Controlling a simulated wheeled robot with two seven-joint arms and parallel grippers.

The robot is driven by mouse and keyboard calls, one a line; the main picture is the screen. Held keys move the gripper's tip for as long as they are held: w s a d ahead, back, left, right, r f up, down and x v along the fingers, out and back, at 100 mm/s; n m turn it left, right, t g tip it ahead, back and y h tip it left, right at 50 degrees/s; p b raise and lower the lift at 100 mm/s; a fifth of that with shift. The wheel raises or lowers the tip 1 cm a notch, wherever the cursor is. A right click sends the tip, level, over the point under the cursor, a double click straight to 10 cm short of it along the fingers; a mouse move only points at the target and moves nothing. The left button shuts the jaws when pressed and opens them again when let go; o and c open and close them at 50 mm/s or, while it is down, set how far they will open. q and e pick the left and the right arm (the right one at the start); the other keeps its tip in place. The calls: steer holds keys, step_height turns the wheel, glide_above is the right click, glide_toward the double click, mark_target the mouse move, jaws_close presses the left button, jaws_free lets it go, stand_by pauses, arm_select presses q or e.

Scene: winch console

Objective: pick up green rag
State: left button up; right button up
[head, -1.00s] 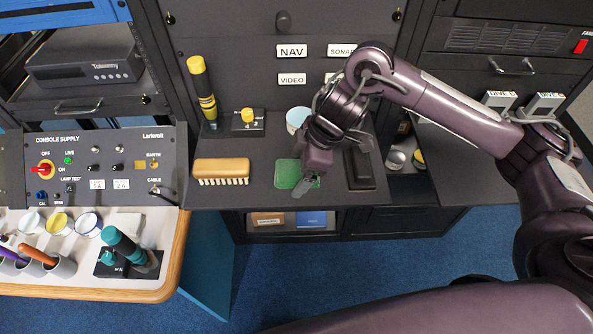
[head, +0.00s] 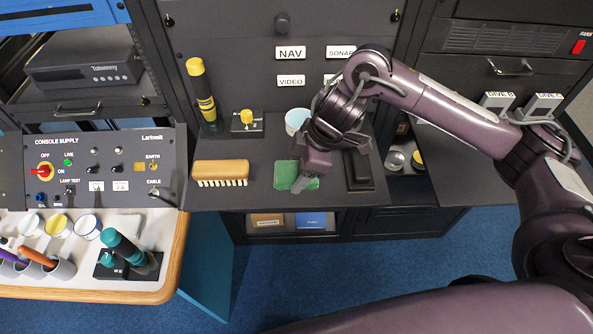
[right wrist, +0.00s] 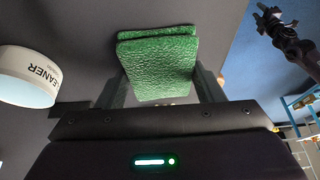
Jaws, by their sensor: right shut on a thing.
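The green rag (head: 285,174) is on the dark console shelf, between the brush and a black block. My right gripper (head: 302,185) is over its right part, pointing down, and green shows on both sides of the fingers. In the right wrist view the rag (right wrist: 158,70) stands folded between the two fingers (right wrist: 160,92), which are shut on it. In the head view I cannot tell whether the rag is clear of the shelf. My left gripper (right wrist: 270,22) shows small and dark at the upper right of the right wrist view; its jaws are unclear.
A wooden brush (head: 220,172) lies left of the rag. A white and blue cup (head: 297,120) stands behind it, also in the right wrist view (right wrist: 28,78) with "CLEANER" lettering. A black block (head: 358,170) lies close on the right. The shelf's front edge is just ahead.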

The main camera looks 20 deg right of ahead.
mark_target(298, 171)
steer(key=shift+r, duration=0.1)
step_height(298, 171, up, 20)
steer(key=p, duration=0.3)
stand_by(0.3)
